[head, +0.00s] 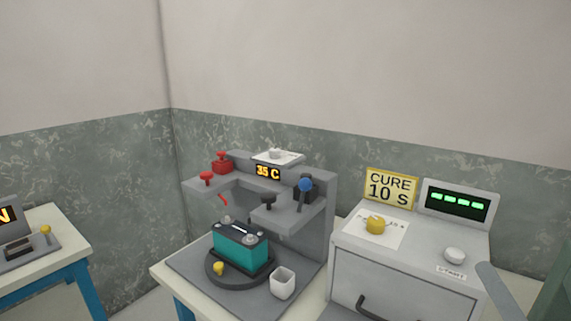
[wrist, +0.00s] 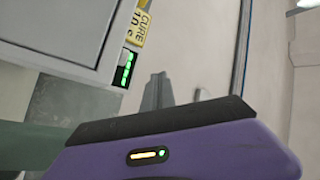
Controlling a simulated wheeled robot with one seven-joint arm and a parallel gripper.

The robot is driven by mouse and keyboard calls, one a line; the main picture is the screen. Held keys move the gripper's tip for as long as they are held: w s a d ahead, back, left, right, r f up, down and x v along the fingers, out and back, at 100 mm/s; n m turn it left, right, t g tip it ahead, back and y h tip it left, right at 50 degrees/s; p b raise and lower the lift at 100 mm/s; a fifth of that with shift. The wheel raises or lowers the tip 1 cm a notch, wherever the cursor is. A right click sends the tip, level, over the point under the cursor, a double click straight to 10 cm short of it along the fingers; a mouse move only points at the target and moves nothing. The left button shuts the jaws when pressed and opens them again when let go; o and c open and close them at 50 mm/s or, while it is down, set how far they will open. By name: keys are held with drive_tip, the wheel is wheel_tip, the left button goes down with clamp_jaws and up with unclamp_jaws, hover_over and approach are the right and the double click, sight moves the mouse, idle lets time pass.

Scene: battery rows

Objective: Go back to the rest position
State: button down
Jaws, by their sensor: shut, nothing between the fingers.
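My gripper (wrist: 157,82) shows in the wrist view as grey fingers held together above a dark bar and a purple body with a small lit indicator. The fingers are shut with nothing between them. They point at open space beside a grey box-shaped cabinet (wrist: 70,28), apart from it. In the head view my gripper does not show. A grey-green shape at the lower right edge there may be part of my arm.
A teal battery (head: 236,248) sits on a round turntable in a grey station with a "35 C" display (head: 268,171). A white cup (head: 283,284) stands beside it. A cabinet (head: 390,268) with a handle, yellow knob (head: 375,224) and "CURE 10 S" sign (head: 390,188) is at right.

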drive_tip(key=s+a+f+n+g+p, duration=0.2)
drive_tip(key=s+f, duration=0.3)
drive_tip(key=s, duration=0.5)
drive_tip(key=s+a+f+n+g+p, duration=0.2)
drive_tip(key=s+a+f+n, duration=0.2)
drive_tip(key=s, duration=0.7)
drive_tip(key=s+a+f+n+g+p, duration=0.2)
drive_tip(key=s+f, duration=0.4)
drive_tip(key=s, duration=0.4)
drive_tip(key=shift+s+a+f+n+g, duration=0.25)
drive_tip(key=shift+a+n+g, duration=0.2)
drive_tip(key=shift+a, duration=0.7)
